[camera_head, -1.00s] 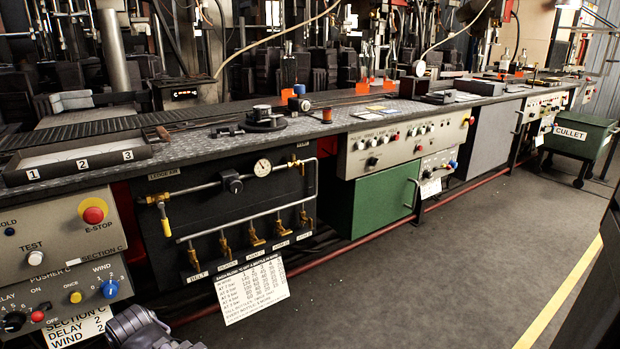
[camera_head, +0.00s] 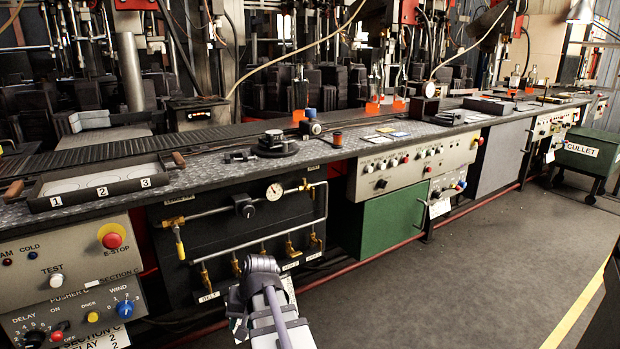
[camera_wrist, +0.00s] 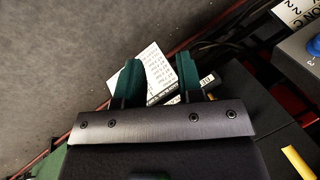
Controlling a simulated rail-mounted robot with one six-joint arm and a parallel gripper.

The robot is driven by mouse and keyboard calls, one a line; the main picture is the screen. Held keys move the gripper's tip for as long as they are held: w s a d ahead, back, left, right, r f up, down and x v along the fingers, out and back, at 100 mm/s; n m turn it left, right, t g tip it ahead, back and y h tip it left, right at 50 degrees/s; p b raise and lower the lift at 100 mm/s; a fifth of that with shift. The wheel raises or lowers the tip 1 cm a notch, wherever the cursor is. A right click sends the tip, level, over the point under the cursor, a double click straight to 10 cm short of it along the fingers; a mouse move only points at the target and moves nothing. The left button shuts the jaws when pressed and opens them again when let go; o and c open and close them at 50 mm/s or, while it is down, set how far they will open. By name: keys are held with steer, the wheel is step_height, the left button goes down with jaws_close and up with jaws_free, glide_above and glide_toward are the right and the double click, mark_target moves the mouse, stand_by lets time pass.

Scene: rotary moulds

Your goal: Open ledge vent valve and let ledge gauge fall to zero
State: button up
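The black ledge air panel (camera_head: 215,232) carries a white dial gauge (camera_head: 274,191); its needle is too small to read. A dark round fitting (camera_head: 244,206) sits on the pipe left of the gauge. A yellow-handled valve (camera_head: 179,245) hangs at the pipe's left end, handle down. A small brass fitting (camera_head: 305,186) sits right of the gauge; I cannot tell which valve is the vent. Several brass valves (camera_head: 290,248) line the lower pipe. My gripper (camera_wrist: 160,65) is open and empty, its two teal fingers apart, with a white printed card (camera_wrist: 155,70) beyond them.
My arm covers part of the lower panel and card in the head view. The left control box (camera_head: 70,260) has an E-stop (camera_head: 112,240) and knobs. A green cabinet (camera_head: 392,220) stands right of the panel. The grey floor (camera_head: 440,290) in front is clear.

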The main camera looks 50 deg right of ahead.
steer(key=d+r+m+t+p, duration=0.1)
steer(key=d+r+m+t, duration=0.25)
steer(key=d, duration=0.35)
steer(key=d+r+m+t+p, duration=0.1)
steer(key=d+r+m+t, duration=0.1)
steer(key=d+r+m, duration=0.4)
steer(key=m+t+h+p, duration=0.1)
steer(key=m+t+h, duration=0.75)
steer(key=m, duration=1.35)
glide_toward(312, 193)
steer(key=w+d+r, duration=0.1)
steer(key=r, duration=0.1)
steer(key=x, duration=1.1)
steer(key=shift+f, duration=0.35)
steer(key=shift+a, duration=0.1)
jaws_close()
